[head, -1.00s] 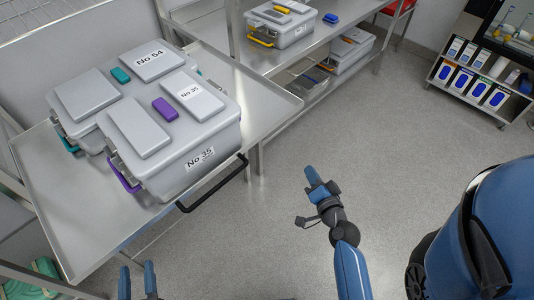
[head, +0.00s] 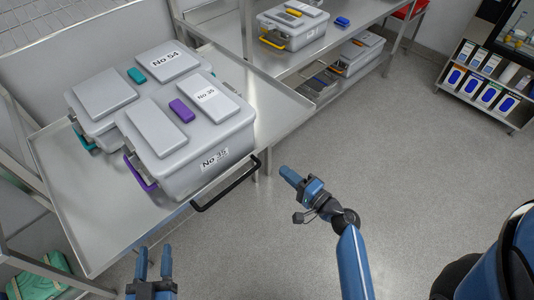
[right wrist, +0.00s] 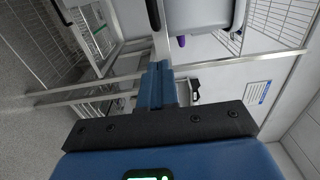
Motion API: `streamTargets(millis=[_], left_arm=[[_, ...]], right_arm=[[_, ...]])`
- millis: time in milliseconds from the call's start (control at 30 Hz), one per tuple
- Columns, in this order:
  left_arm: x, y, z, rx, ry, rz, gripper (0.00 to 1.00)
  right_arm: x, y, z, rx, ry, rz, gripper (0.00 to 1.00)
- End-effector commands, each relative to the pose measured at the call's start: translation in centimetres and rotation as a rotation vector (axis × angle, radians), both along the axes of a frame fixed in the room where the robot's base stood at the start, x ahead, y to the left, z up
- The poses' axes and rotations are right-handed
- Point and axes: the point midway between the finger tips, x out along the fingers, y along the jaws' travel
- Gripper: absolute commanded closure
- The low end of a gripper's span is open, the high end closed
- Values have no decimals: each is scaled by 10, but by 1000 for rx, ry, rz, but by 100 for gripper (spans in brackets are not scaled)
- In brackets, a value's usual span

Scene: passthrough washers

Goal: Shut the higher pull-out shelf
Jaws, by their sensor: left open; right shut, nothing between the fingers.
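The higher pull-out shelf (head: 105,240) is a metal tray standing out from its rack at the left of the head view, with a black bar handle (head: 228,187) on its front edge. Two grey lidded boxes sit on it, No 35 (head: 190,165) in front and No 54 (head: 107,92) behind. My left gripper (head: 154,262) is open and empty, at the bottom, below the shelf's near corner. My right gripper (head: 290,175) is shut and empty, to the right of the handle and apart from it. The right wrist view shows its closed fingers (right wrist: 157,72).
A metal bench (head: 300,55) with a yellow-latched grey box (head: 292,30) stands behind. A lower shelf there holds another box (head: 358,52). A cart with bottles and cartons (head: 485,85) stands at the right. The grey floor (head: 400,150) between is clear.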

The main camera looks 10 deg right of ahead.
Motion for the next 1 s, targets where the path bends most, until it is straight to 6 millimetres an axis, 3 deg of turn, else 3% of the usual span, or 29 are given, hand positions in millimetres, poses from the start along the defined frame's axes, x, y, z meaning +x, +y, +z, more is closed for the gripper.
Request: streamTargets(millis=[200, 433, 633, 1000], left_arm=[[0, 0, 16, 0, 0, 0, 54], [0, 0, 26, 0, 0, 0, 54], [0, 0, 29, 0, 0, 0, 54], [0, 0, 29, 0, 0, 0, 54]], right_arm=[[34, 26, 3, 1, 1, 4, 100], [60, 44, 2, -1, -1, 1, 100], [71, 51, 1, -1, 0, 0, 100], [73, 53, 0, -1, 0, -1, 100]])
